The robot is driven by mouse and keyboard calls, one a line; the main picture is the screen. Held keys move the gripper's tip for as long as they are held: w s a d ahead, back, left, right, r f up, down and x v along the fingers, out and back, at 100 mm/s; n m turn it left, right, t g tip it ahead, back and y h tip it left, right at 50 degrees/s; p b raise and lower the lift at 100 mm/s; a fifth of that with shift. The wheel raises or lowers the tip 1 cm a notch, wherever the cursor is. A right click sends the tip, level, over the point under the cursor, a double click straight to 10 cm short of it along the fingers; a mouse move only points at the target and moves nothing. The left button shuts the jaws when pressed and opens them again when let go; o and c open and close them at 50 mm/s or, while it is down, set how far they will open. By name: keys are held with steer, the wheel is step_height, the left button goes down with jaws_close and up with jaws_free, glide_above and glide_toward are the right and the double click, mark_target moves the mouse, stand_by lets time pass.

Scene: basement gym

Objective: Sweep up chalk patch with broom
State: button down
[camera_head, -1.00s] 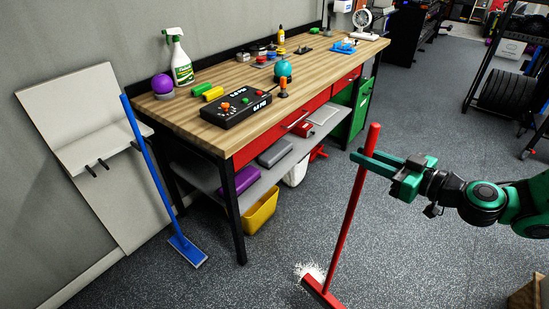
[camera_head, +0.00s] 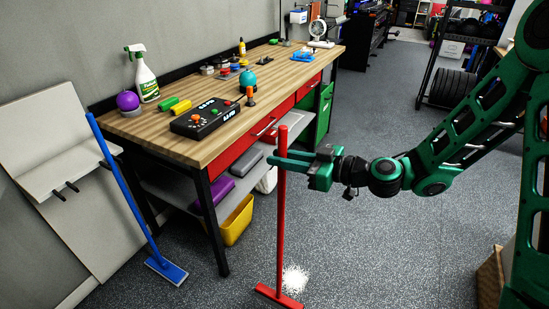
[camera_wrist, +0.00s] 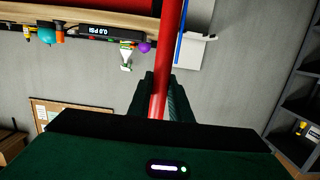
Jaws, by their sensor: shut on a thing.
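A red broom (camera_head: 281,219) stands nearly upright, its head (camera_head: 278,296) low at the floor. My gripper (camera_head: 290,160) is shut on the upper part of its handle. In the wrist view the red handle (camera_wrist: 168,58) runs between the dark fingers of my gripper (camera_wrist: 160,100). The white chalk patch (camera_head: 294,278) lies on the grey speckled floor, just behind and to the right of the broom head. I cannot tell whether the head touches the patch's edge.
A workbench (camera_head: 205,145) with a controller box and spray bottle stands behind the broom. A blue broom (camera_head: 128,200) leans at the left by a white panel (camera_head: 60,200). A yellow bin (camera_head: 237,221) sits under the bench. Floor to the right is mostly clear; a wooden box (camera_head: 490,280) stands there.

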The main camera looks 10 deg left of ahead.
mark_target(285, 173)
steer(key=shift+r, duration=0.1)
steer(key=shift+s+d+f, duration=0.1)
steer(key=shift+s+f, duration=0.05)
steer(key=shift+f, duration=2.15)
